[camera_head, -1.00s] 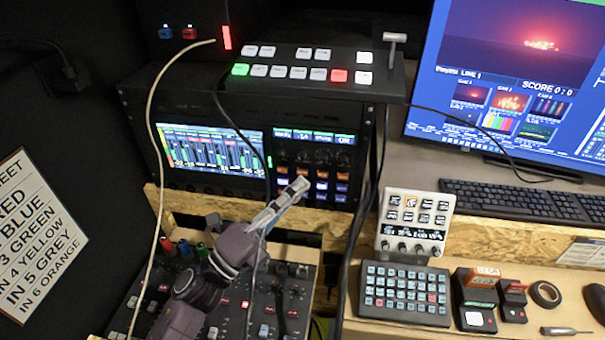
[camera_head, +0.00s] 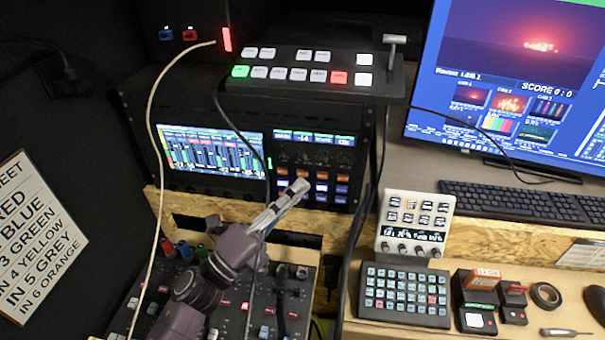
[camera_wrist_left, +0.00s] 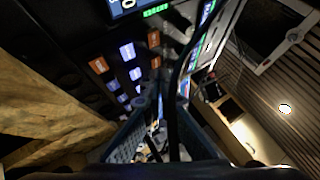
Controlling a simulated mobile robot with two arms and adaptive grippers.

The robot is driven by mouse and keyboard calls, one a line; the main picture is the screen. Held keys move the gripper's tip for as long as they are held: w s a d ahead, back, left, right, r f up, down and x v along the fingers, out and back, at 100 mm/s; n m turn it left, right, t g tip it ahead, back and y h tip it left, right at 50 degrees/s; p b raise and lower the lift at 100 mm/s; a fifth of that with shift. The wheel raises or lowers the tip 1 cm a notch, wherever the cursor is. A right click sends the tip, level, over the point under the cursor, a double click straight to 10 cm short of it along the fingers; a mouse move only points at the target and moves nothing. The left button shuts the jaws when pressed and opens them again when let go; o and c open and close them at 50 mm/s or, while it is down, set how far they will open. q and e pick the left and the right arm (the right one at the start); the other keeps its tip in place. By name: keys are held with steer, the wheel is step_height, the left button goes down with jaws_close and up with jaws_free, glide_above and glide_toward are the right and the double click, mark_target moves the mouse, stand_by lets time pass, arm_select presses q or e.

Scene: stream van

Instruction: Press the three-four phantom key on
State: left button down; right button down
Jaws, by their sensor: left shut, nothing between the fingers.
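The key panel (camera_head: 312,152) is the right part of the black rack unit, with a small screen, a row of dark knobs and rows of small lit keys, some orange and some pale. Its labels are too small to read, so I cannot tell which key is the three-four phantom key. My left gripper (camera_head: 303,184) is shut and empty, its grey fingers pointing up and right in front of the lit keys and hiding some. Contact is not clear. In the left wrist view the fingers (camera_wrist_left: 168,95) reach toward the panel; orange keys (camera_wrist_left: 98,65) and pale keys (camera_wrist_left: 127,52) show beyond them.
A mixer with faders (camera_head: 285,300) lies below my left arm. A black cable (camera_head: 365,225) hangs right of the panel. A switcher (camera_head: 310,72) sits atop the rack. A keypad (camera_head: 405,295) and a white controller (camera_head: 414,222) stand to the right.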

arm_select(q)
steer(key=shift+w, duration=0.1)
stand_by(0.3)
steer(key=shift+w+d, duration=0.1)
steer(key=shift+w, duration=0.25)
steer(key=shift+s, duration=0.45)
steer(key=shift+s, duration=0.1)
steer(key=s, duration=0.3)
steer(key=s+a, duration=0.1)
steer(key=s, duration=0.1)
steer(key=shift+s+a+p, duration=0.2)
steer(key=shift+s+p, duration=0.1)
steer(key=shift+s, duration=0.1)
stand_by(0.5)
